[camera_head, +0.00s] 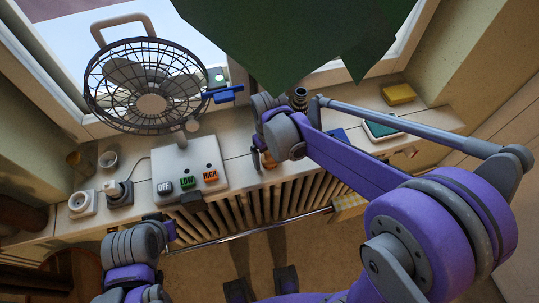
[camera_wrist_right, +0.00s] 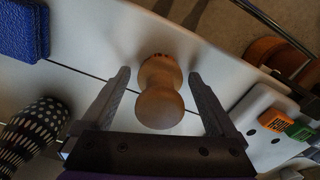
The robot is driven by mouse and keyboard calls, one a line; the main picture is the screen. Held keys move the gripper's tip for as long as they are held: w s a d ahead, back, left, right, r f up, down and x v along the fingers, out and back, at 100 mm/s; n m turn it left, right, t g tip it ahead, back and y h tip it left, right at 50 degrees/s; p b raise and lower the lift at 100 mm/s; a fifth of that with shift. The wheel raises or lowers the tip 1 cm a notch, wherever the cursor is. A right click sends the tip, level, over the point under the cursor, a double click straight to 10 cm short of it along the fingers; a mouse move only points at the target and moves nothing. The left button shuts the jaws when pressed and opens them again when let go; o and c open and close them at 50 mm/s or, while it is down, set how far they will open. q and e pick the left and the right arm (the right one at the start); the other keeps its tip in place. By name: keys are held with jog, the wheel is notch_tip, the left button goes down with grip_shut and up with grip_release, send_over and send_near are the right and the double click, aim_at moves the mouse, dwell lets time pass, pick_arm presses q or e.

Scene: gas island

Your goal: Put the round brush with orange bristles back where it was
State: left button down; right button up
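In the right wrist view, a turned wooden piece (camera_wrist_right: 160,92) with a rounded knob and narrow waist stands on the pale sill between the fingers of my right gripper (camera_wrist_right: 160,80). The gripper is open, with a visible gap on each side of the wood.
A wire-cage fan (camera_head: 150,85) stands left on a white base (camera_head: 165,172) with labelled buttons. A yellow sponge (camera_head: 398,93) and green-topped pad (camera_head: 382,126) lie on the right of the sill. A dotted dark object (camera_wrist_right: 35,130) and blue pad (camera_wrist_right: 22,30) are near the right gripper.

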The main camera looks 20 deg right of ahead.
jog(key=shift+r, duration=0.15)
notch_tip(320, 180, up, 12)
jog(key=shift+s+f+p, duration=0.1)
jog(key=shift+f+p, duration=0.1)
jog(key=shift+p, duration=0.35)
jog(key=shift+s+d, duration=0.2)
jog(key=shift+s, duration=0.1)
jog(key=s+d+f+m+t, duration=0.2)
jog(key=s+d+f, duration=0.1)
jog(key=s, duration=0.3)
jog(key=s+d+f+m+t, duration=0.2)
jog(key=s+d+f+t, duration=0.1)
jog(key=s, duration=0.4)
jog(key=shift+s+d+f, duration=0.15)
jog(key=shift+f, duration=0.1)
